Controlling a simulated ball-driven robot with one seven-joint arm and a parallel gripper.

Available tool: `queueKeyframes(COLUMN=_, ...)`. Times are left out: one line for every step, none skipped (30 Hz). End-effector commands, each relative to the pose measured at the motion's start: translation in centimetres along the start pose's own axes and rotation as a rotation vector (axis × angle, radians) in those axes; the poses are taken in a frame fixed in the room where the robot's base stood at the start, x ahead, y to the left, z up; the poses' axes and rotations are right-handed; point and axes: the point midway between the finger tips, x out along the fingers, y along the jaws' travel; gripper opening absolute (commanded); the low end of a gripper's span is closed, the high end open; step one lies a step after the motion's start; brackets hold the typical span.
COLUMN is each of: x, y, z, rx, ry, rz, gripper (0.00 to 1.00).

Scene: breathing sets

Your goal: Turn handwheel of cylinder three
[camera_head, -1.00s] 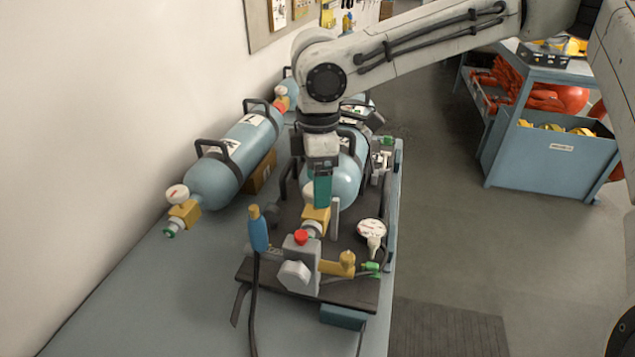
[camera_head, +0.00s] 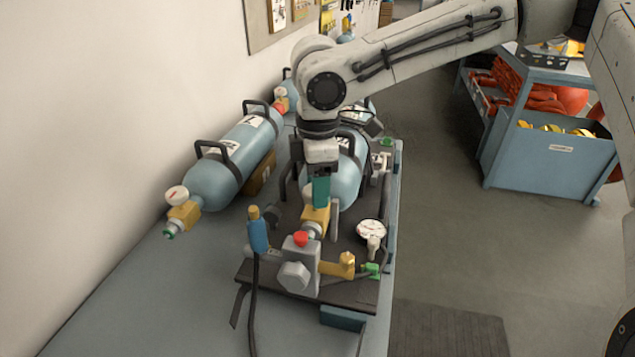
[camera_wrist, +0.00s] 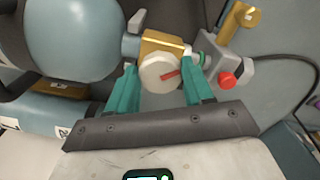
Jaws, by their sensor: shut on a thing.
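My gripper (camera_head: 320,203) points down over the valve of the blue cylinder (camera_head: 346,187) on the dark bench rig. In the wrist view, the teal fingers of my gripper (camera_wrist: 158,68) stand on both sides of a round white handwheel (camera_wrist: 158,75) with a red mark, shut on it. The handwheel sits over a brass valve block (camera_wrist: 163,43), which also shows in the head view (camera_head: 316,218). In the head view my gripper hides the handwheel. I cannot read a number on this cylinder.
Another blue cylinder (camera_head: 212,182) with a white handwheel (camera_head: 177,194) lies to the left by the wall. Close to my gripper are a grey block with a red knob (camera_head: 301,239), a gauge (camera_head: 371,231) and a blue-handled tool (camera_head: 257,234). The bench's front left is clear.

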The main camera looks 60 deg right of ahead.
Motion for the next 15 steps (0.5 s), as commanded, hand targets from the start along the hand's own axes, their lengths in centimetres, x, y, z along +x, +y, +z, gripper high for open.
queueKeyframes(x=-0.02, y=0.03, z=0.0, rx=0.0, ry=0.0, rz=0.001, gripper=0.21)
queueKeyframes(x=-0.03, y=0.03, z=0.0, rx=0.001, ry=0.0, rz=0.001, gripper=0.21)
queueKeyframes(x=-0.04, y=0.03, z=0.0, rx=0.003, ry=0.0, rz=0.001, gripper=0.21)
queueKeyframes(x=-0.05, y=0.03, z=0.0, rx=0.006, ry=0.001, rz=0.001, gripper=0.21)
queueKeyframes(x=-0.06, y=0.03, z=-0.01, rx=0.01, ry=0.001, rz=0.001, gripper=0.21)
queueKeyframes(x=-0.09, y=0.02, z=0.0, rx=0.018, ry=0.001, rz=0.0, gripper=0.21)
queueKeyframes(x=-0.11, y=0.01, z=-0.01, rx=0.025, ry=0.001, rz=0.0, gripper=0.21)
queueKeyframes(x=-0.13, y=0.0, z=-0.01, rx=0.034, ry=0.001, rz=0.0, gripper=0.21)
queueKeyframes(x=-0.13, y=-0.02, z=-0.04, rx=0.049, ry=0.003, rz=-0.001, gripper=0.21)
queueKeyframes(x=-0.14, y=-0.02, z=-0.04, rx=0.062, ry=0.003, rz=-0.001, gripper=0.21)
queueKeyframes(x=-0.17, y=-0.02, z=-0.03, rx=0.077, ry=0.002, rz=-0.001, gripper=0.21)
queueKeyframes(x=-0.16, y=-0.05, z=-0.04, rx=0.1, ry=0.003, rz=-0.002, gripper=0.21)
queueKeyframes(x=-0.19, y=-0.05, z=-0.06, rx=0.118, ry=0.004, rz=-0.002, gripper=0.21)
queueKeyframes(x=-0.22, y=-0.05, z=-0.06, rx=0.138, ry=0.004, rz=-0.002, gripper=0.21)
queueKeyframes(x=-0.24, y=-0.07, z=-0.09, rx=0.167, ry=0.005, rz=-0.003, gripper=0.21)
